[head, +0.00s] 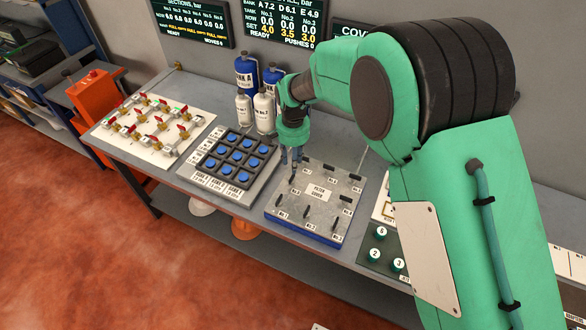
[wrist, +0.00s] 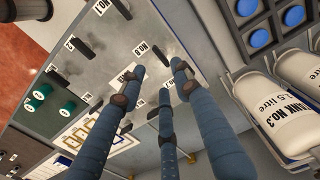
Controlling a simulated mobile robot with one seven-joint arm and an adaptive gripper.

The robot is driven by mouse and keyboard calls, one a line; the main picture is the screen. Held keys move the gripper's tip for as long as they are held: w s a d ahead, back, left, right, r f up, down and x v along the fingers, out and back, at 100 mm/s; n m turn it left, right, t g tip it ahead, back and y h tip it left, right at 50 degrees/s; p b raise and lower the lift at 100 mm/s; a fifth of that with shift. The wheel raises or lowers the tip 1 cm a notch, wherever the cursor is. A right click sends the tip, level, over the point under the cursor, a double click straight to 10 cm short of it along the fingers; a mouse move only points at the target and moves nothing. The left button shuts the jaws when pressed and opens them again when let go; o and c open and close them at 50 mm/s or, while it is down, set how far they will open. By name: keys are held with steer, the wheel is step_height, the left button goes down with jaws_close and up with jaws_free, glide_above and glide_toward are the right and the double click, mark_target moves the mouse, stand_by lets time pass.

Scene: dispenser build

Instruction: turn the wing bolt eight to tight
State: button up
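The filter cover plate (head: 318,212) is a grey slab on a blue base on the bench, with black wing bolts and number labels around its edge. It also shows in the wrist view (wrist: 180,25). The wing bolt that seems to be number eight (wrist: 158,54) is a small black bar beside a label reading like No.8. My gripper (head: 292,162) is over the plate's left side, close to that bolt. In the wrist view, my gripper's three blue fingers (wrist: 160,80) are spread apart with nothing visible between them. Whether any fingertip touches the bolt cannot be told.
A blue-button panel (head: 233,158) and a valve board (head: 150,127) lie to the left. A board with numbered green knobs (head: 377,254) lies to the right. My arm hides much of the right side.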

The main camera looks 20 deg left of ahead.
steer(key=shift+r, duration=2.1)
steer(key=s+d+r+t+b, duration=0.1)
steer(key=d+r, duration=0.6)
steer(key=d, duration=0.3)
steer(key=s+d+r+t+y+b, duration=0.1)
steer(key=d+r, duration=0.5)
steer(key=d, duration=0.3)
steer(key=s+d+r+b, duration=0.1)
steer(key=d+r, duration=0.6)
steer(key=d, duration=0.3)
steer(key=s+d+r+t+h+b, duration=0.1)
steer(key=s+d+t+b, duration=0.2)
steer(key=s+d, duration=1.8)
steer(key=shift+s+m+t+b, duration=0.3)
steer(key=shift+s+m, duration=0.1)
steer(key=shift+s, duration=0.25)
